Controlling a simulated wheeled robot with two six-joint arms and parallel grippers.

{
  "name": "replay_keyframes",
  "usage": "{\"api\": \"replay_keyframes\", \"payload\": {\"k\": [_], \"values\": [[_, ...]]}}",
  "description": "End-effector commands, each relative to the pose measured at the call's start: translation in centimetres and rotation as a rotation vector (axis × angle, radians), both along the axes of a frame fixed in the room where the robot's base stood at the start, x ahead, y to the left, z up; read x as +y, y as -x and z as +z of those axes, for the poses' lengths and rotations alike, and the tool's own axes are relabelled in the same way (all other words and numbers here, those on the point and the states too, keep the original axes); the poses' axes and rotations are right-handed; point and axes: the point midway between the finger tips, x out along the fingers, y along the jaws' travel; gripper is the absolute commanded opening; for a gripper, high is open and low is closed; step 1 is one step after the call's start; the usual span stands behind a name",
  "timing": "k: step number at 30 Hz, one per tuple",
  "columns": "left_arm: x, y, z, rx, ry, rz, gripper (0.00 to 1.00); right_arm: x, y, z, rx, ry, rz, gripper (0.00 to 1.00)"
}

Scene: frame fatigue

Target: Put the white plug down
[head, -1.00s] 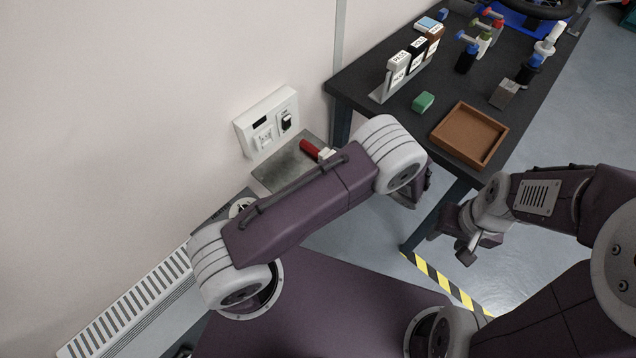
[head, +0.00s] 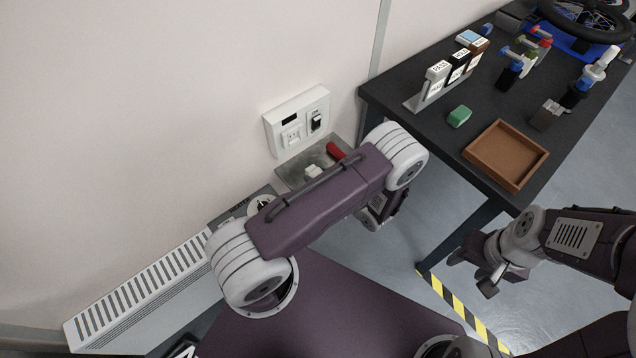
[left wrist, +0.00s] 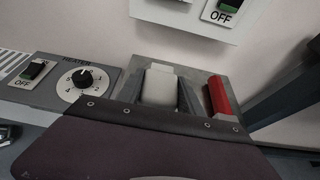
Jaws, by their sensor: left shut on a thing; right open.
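The white plug (head: 313,172) shows just above my left forearm, over the grey metal shelf (head: 290,174) below the wall socket. In the left wrist view the white plug (left wrist: 160,84) sits between the dark fingers of my left gripper (left wrist: 162,104), which is shut on it. I cannot tell whether the plug touches the shelf. In the head view my left forearm hides the left gripper. My right gripper (head: 488,279) is open and empty, low beside the dark table.
A red handle-like thing (head: 335,151) lies on the shelf right of the plug, also in the left wrist view (left wrist: 219,96). The socket panel (head: 297,121) is above. A heater dial (left wrist: 83,84) is to the left. The dark table (head: 455,143) holds a wooden tray (head: 482,174).

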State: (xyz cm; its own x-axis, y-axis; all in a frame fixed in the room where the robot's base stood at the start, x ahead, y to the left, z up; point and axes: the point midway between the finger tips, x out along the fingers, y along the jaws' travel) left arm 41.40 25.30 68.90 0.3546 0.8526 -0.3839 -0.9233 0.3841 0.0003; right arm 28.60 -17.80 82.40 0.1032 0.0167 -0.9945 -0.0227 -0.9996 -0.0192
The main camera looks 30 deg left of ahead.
Motion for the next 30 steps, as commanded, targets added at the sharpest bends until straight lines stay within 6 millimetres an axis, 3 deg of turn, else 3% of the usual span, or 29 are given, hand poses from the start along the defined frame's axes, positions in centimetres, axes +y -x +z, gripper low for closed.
{"api": "replay_keyframes", "payload": {"k": [2,9,20,21,23,30], "values": [[0.0,0.0,-0.2,0.0,0.0,-0.001,0.0,0.0,0.0,0.0,0.0,0.0,0.0,0.49],[0.0,0.0,-3.9,0.0,0.0,-0.001,0.0,0.0,0.0,-1.0,0.0,0.0,0.0,0.49],[0.0,0.0,-4.4,-0.001,-0.001,-0.001,0.0,0.0,0.0,-1.3,0.0,0.0,0.0,0.49],[0.0,0.0,-4.4,0.0,0.0,-0.001,0.46,0.0,0.0,-1.3,0.0,0.0,0.0,0.49],[0.0,0.0,-4.3,0.0,0.0,-0.001,0.63,0.0,0.0,-1.2,0.0,0.0,0.0,0.49],[0.0,0.0,-4.3,0.0,0.0,-0.001,0.65,0.0,0.0,-1.2,0.0,0.0,0.0,0.49]]}}
